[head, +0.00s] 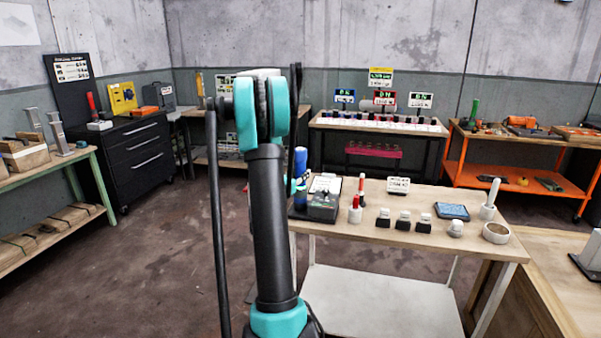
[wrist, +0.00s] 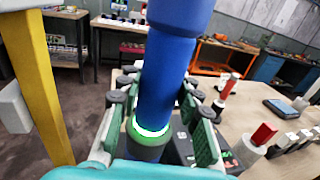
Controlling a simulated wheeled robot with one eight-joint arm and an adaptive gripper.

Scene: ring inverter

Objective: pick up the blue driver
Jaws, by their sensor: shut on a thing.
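The blue driver (wrist: 168,70) stands roughly upright between the fingers of my gripper (wrist: 160,110) in the wrist view. The green pads press on it from both sides, and a glowing pale green ring shows around its lower part. In the head view the blue driver (head: 300,162) shows at the left end of the near workbench, just right of my arm. My gripper there is mostly hidden behind the arm. I cannot tell whether the driver's lower end is clear of the bench or its holder.
A yellow post (wrist: 38,85) rises at the wrist view's left.

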